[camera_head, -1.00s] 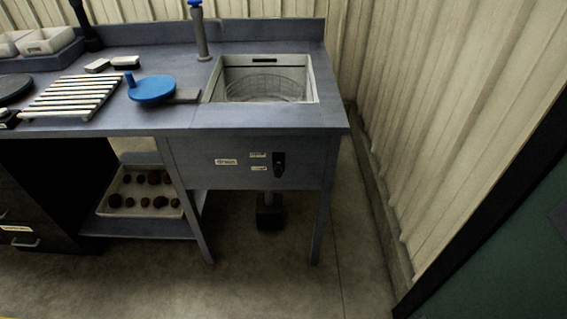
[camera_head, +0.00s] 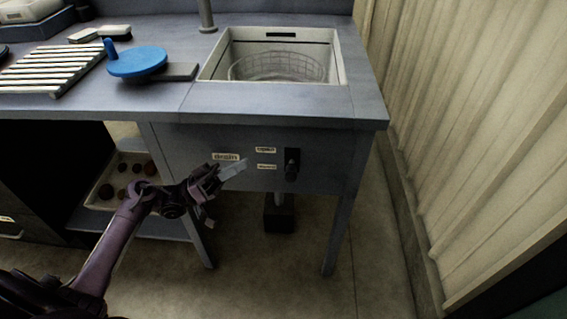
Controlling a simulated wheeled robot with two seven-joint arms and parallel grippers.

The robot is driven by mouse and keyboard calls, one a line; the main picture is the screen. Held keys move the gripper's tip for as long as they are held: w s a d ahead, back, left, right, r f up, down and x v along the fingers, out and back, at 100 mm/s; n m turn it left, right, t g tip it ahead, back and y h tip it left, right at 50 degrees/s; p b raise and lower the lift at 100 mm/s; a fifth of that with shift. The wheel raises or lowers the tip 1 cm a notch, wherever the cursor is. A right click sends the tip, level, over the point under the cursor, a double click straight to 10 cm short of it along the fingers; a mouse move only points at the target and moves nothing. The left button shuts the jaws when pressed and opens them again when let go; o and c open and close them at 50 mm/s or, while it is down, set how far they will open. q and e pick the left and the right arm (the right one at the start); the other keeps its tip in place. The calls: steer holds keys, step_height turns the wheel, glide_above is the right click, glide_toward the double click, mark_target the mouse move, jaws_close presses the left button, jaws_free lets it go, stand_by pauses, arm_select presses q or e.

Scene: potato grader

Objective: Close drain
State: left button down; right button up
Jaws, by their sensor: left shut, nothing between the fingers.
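The drain control is a black handle (camera_head: 292,165) on the front panel below the sink, pointing up and down. Beside it are a "drain" label (camera_head: 226,157) and two smaller labels (camera_head: 266,158), one above the other, too small to read surely. The sink (camera_head: 345,70) holds a round wire basket (camera_head: 277,66). My left gripper (camera_head: 236,170) is shut and empty in front of the panel, left of the handle and apart from it in the picture. My right gripper is not in view.
The counter holds a blue disc with a knob (camera_head: 136,62) and a slatted rack (camera_head: 50,70). A tray of potatoes (camera_head: 100,200) sits on the lower shelf. A table leg (camera_head: 340,232) and the corrugated wall (camera_head: 470,120) bound the right side. Below the sink is a dark block (camera_head: 279,218).

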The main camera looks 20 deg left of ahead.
mark_target(291, 169)
arm_select(q)
steer(key=p+x, duration=0.2)
steer(key=x, duration=0.9)
steer(key=shift+s+d+f, duration=0.1)
steer(key=shift+s+f, duration=0.2)
steer(key=shift+f, duration=0.4)
steer(key=shift+s+d+f, duration=0.1)
steer(key=shift+s+f, duration=0.2)
steer(key=shift+f, duration=0.4)
steer(key=shift+s+d+f, duration=0.1)
steer(key=shift+s+f, duration=0.25)
steer(key=shift+f, duration=0.3)
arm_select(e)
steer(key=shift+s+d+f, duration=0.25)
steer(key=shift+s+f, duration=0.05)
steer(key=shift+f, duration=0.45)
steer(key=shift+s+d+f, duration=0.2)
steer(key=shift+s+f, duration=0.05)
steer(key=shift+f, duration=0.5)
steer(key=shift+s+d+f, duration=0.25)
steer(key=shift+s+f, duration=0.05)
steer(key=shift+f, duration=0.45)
arm_select(q)
steer(key=shift+a, duration=0.1)
